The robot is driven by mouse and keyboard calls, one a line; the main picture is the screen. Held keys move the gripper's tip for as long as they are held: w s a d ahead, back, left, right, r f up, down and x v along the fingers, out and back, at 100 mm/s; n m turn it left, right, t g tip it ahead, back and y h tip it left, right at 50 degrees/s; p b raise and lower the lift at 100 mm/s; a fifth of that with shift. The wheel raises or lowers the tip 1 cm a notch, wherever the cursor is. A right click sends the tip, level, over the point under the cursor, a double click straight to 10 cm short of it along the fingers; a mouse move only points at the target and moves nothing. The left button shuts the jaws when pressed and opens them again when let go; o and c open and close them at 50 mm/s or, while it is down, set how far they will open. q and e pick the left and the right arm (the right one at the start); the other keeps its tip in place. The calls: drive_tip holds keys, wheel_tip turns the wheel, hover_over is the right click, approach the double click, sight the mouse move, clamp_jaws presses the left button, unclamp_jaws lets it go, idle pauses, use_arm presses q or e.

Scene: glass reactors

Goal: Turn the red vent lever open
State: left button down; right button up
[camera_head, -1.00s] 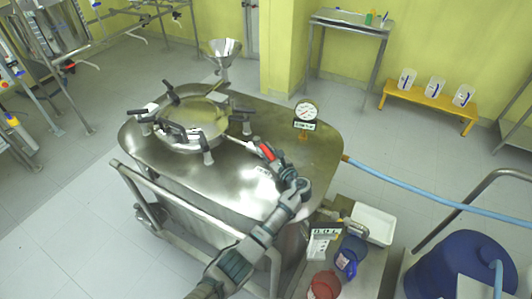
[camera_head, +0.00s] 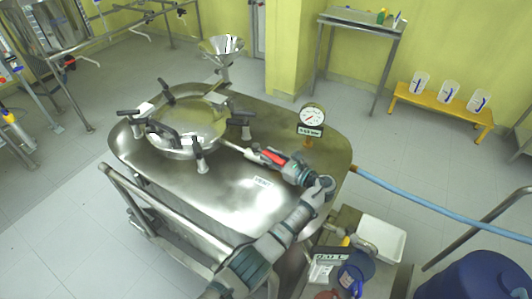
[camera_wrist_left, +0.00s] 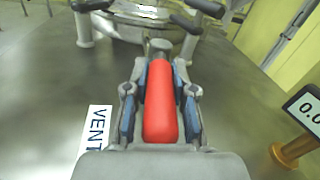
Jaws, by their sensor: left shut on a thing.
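In the left wrist view the red handle (camera_wrist_left: 163,105) runs lengthwise between the fingers. My left gripper (camera_head: 270,157) is shut on the lever, with a finger along each side of it. A VENT label (camera_head: 263,182) lies on the vessel beside the lever; it also shows in the wrist view (camera_wrist_left: 95,135). My right gripper is not in view.
A pressure gauge (camera_head: 312,117) with a small display stands close to the right of the lever. The clamped hatch (camera_head: 190,125) is to the left. A blue hose (camera_head: 420,197) leaves the vessel's right end. A white tray (camera_head: 380,238) and blue drum (camera_head: 478,278) are at lower right.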

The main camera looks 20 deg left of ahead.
use_arm(q)
drive_tip(key=shift+d, duration=0.1)
idle(0.3)
drive_tip(key=c, duration=1)
unclamp_jaws()
drive_tip(key=shift+o, duration=0.3)
drive_tip(key=shift+w+d, duration=0.1)
drive_tip(key=shift+r, duration=0.1)
drive_tip(key=shift+r, duration=0.35)
wheel_tip(320, 180, up, 9)
